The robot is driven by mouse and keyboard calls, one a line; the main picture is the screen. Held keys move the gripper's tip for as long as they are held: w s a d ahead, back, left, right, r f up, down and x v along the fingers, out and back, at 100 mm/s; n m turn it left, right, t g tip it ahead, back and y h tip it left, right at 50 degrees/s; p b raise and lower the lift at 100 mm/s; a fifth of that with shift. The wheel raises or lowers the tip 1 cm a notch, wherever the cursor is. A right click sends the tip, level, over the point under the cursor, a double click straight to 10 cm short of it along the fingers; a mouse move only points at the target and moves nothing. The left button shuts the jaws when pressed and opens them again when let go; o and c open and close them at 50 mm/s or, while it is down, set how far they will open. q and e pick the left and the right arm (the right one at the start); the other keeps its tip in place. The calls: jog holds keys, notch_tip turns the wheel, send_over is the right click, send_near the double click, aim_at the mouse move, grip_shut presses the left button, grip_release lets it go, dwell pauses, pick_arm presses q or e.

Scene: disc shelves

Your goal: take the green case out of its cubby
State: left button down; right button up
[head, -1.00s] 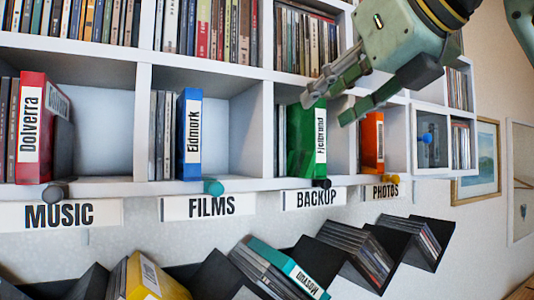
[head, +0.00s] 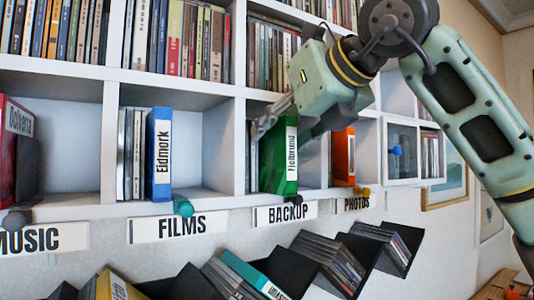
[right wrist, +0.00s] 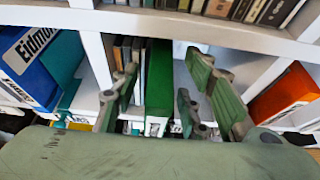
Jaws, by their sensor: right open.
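The green case (head: 278,162) stands upright in the cubby above the BACKUP label (head: 285,213), with a white spine label facing out. In the right wrist view the green case (right wrist: 158,85) lies between my right gripper's two fingers. My right gripper (head: 288,122) is open at the case's upper part, one finger on each side. Gaps show between the fingers and the case in the right wrist view (right wrist: 163,82). The fingers hide part of the case's top in the head view. My left gripper is not in view.
Thin grey cases stand left of the green case in the right wrist view (right wrist: 125,55). A blue case (head: 160,155) and an orange case (head: 344,157) stand in the neighbouring cubbies. Dividers and the shelf above bound the cubby. Sloped black racks (head: 270,250) hang below.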

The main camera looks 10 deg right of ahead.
jog(key=shift+c, duration=0.2)
grip_shut()
dwell(0.4)
